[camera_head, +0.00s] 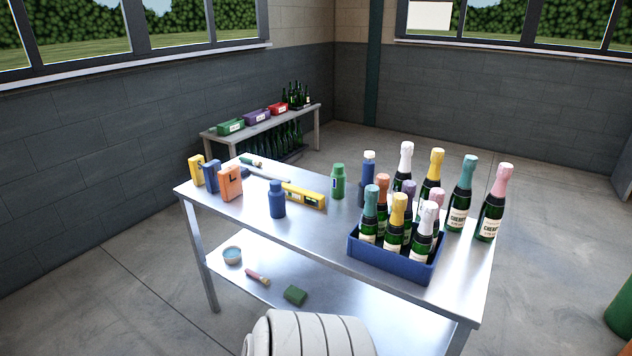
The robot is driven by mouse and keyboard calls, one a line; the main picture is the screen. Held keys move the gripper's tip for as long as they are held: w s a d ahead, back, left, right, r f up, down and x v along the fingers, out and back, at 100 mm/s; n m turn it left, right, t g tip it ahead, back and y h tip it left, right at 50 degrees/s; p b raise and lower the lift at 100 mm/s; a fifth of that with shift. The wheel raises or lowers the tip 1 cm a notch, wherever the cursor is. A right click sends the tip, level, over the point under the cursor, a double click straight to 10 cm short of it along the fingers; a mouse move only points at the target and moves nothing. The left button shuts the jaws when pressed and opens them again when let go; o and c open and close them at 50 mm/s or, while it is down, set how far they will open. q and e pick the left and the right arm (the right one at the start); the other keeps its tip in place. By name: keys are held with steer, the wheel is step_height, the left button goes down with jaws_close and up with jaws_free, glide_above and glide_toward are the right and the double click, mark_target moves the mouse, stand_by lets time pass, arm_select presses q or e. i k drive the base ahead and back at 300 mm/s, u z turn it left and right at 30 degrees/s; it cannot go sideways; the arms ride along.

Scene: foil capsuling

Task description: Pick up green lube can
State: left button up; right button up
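The green lube can (338,181) stands upright on the metal table (310,228), near its middle toward the far edge. It is a small green bottle-shaped can with a label. A blue can (368,178) with a white top stands just to its right, behind the bottle crate. Another blue can (277,199) stands nearer to me and to the left. Neither of my grippers shows in the head view, and nothing touches the green can.
A blue crate (389,263) of foil-topped bottles fills the table's right part, with more bottles (463,193) behind it. A yellow level (304,196) lies left of the green can. Orange (230,183), blue and yellow boxes stand at the left end. The table's front middle is clear.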

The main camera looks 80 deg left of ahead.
mark_target(338, 176)
steer(key=u, duration=0.8)
steer(key=i, duration=0.75)
steer(key=u, duration=0.8)
